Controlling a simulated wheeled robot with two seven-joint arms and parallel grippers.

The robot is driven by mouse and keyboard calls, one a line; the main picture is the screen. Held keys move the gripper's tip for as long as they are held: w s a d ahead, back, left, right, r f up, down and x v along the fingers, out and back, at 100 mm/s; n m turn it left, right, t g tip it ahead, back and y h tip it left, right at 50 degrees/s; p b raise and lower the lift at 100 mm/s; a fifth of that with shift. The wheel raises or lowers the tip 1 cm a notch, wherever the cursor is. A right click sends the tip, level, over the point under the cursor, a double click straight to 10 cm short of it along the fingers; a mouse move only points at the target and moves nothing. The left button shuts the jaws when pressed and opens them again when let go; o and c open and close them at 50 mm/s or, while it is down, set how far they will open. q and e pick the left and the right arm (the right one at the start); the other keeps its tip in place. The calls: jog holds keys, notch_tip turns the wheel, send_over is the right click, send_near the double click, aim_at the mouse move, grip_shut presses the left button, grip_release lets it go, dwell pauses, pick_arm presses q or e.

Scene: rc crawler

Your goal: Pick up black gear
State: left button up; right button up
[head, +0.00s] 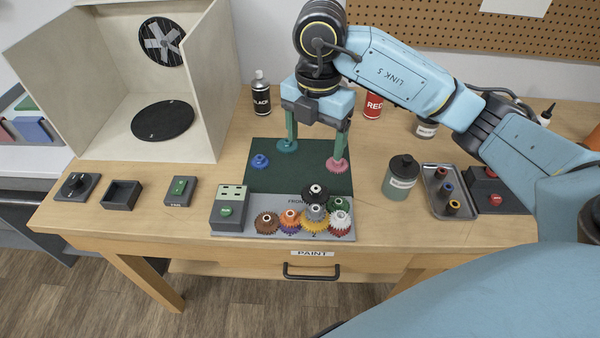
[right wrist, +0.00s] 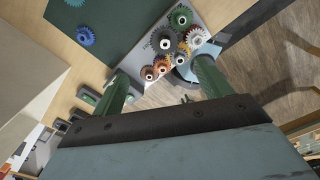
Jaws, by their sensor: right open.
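The black gear (head: 315,193) sits among a cluster of gears on the grey plate at the table's front; it looks raised, over or against a grey gear (head: 315,214). In the right wrist view the dark gear (right wrist: 163,41) lies in the same cluster, beyond the fingers. My right gripper (head: 315,149) is open and empty, pointing down above the dark green mat (head: 300,180), behind the black gear. Its green fingers also show in the right wrist view (right wrist: 163,85). My left gripper is not in view.
Brown, orange, yellow, white and green gears crowd around the black one. A teal gear (head: 287,146), a pink gear (head: 337,165) and a blue gear (head: 260,161) are on the mat. A control box (head: 229,208) stands left, a dark-lidded jar (head: 401,177) right.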

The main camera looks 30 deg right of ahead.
send_over(315, 191)
notch_tip(315, 191, down, 7)
jog(key=shift+d+r, duration=0.1)
jog(key=shift+d, duration=0.05)
notch_tip(315, 191, down, 2)
jog(key=shift+w+f, duration=0.1)
notch_tip(315, 191, down, 3)
jog(key=shift+w+f, duration=0.1)
jog(key=shift+f, duration=0.25)
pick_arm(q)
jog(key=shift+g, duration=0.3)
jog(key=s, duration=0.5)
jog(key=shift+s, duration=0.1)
pick_arm(e)
jog(key=c, duration=1.1)
